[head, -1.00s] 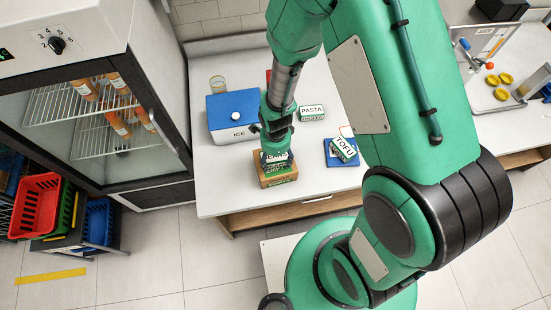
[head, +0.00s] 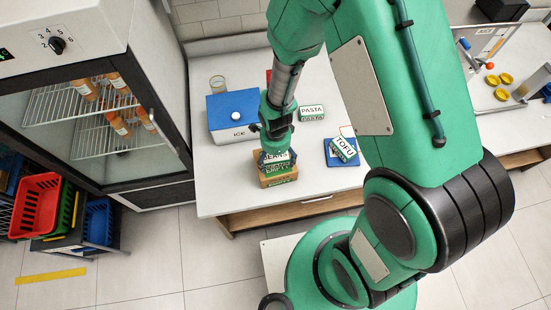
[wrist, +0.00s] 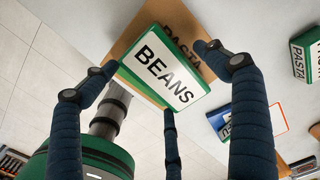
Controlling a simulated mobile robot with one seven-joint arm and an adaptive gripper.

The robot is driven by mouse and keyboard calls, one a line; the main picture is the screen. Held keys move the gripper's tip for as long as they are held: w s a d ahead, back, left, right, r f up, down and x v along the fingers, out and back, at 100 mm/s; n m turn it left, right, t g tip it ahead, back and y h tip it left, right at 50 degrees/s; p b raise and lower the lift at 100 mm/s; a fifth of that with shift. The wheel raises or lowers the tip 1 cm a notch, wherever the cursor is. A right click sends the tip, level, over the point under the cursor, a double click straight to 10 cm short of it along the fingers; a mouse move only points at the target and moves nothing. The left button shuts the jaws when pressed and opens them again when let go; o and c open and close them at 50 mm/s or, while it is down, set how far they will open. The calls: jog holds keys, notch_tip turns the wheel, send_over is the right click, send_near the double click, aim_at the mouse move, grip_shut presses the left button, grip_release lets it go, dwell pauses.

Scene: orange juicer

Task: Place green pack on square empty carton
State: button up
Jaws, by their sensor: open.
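A green-edged pack with a white BEANS label (head: 276,157) lies on top of a brown square carton (head: 278,180) near the table's front edge. In the wrist view the BEANS pack (wrist: 168,70) sits tilted in the picture, and part of the brown carton (wrist: 165,17) with dark lettering shows beyond it. My gripper (head: 277,146) is right above the pack. In the wrist view its fingers (wrist: 170,85) are spread around the pack, and they look apart from it. My gripper is open and holds nothing. The pack hides most of the carton's top.
A green PASTA pack (head: 312,112) lies farther back. A TOFU pack (head: 344,148) rests on a blue tray (head: 333,159) to the right. A blue-lidded ICE box (head: 233,108) stands behind left. A fridge (head: 150,90) bounds the left side.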

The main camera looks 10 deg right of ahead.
notch_tip(320, 180, up, 12)
jog(key=shift+f, duration=0.2)
dwell(0.4)
jog(key=shift+r, duration=0.1)
dwell(0.6)
notch_tip(320, 180, up, 20)
jog(key=n+t, duration=0.3)
jog(key=n, duration=0.5)
send_over(276, 158)
jog(key=s+d, duration=0.1)
jog(key=d, duration=0.4)
jog(key=s+d+r+n+t, duration=0.1)
jog(key=s+d+r+n, duration=0.2)
jog(key=s+r+n, duration=0.2)
jog(key=s+d+r+n+t, duration=0.1)
jog(key=s+r+n, duration=0.4)
jog(key=r, duration=0.6)
jog(key=shift+s+d+r+t, duration=0.35)
jog(key=shift+s+d, duration=0.55)
jog(key=shift+s, duration=0.2)
jog(key=shift+f, duration=0.1)
